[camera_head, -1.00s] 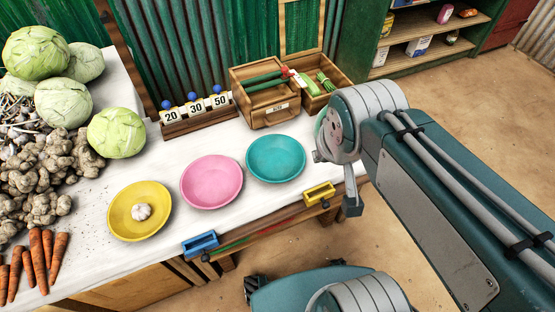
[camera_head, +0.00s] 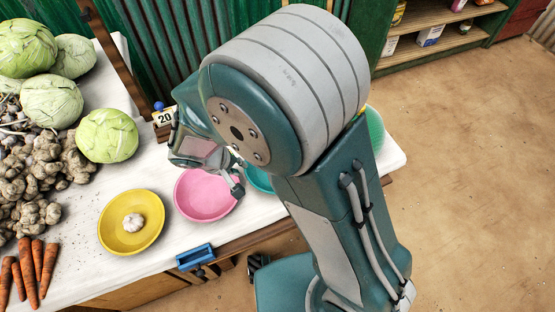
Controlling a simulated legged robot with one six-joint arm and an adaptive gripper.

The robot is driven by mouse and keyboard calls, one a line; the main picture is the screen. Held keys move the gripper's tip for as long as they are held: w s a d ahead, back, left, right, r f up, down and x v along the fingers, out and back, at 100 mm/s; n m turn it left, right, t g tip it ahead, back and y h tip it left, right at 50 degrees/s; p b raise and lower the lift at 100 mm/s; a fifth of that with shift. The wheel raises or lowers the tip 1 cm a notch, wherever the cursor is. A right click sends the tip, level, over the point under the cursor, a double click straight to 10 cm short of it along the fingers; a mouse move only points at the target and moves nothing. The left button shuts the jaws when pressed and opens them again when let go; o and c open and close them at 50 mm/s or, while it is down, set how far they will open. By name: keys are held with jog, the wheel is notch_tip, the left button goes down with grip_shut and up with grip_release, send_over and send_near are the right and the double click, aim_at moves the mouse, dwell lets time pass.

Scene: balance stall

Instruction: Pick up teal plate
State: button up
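The teal plate (camera_head: 258,180) lies on the white counter, right of the pink plate. My arm hides nearly all of it; only a small left part shows. My gripper (camera_head: 233,182) hangs above the pink plate (camera_head: 198,196), close to the visible part of the teal plate in the picture. A finger shows, but my wrist and arm cover much of the gripper, so its opening is unclear. I see nothing held in it.
A yellow plate (camera_head: 131,224) holds a garlic bulb (camera_head: 133,222). Cabbages (camera_head: 107,136), ginger and carrots (camera_head: 37,265) crowd the left. A blue clip-like piece (camera_head: 195,257) is on the front edge. A green rounded thing (camera_head: 375,128) shows right of my arm.

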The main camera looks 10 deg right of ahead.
aim_at(249, 178)
jog(key=shift+n, duration=0.4)
jog(key=f, duration=0.1)
jog(key=a+f, duration=0.2)
jog(key=shift+w+f, duration=0.2)
jog(key=shift+f, duration=0.15)
jog(key=x, duration=1)
jog(key=shift+w+d, duration=0.2)
jog(key=shift+d, duration=0.2)
grip_shut()
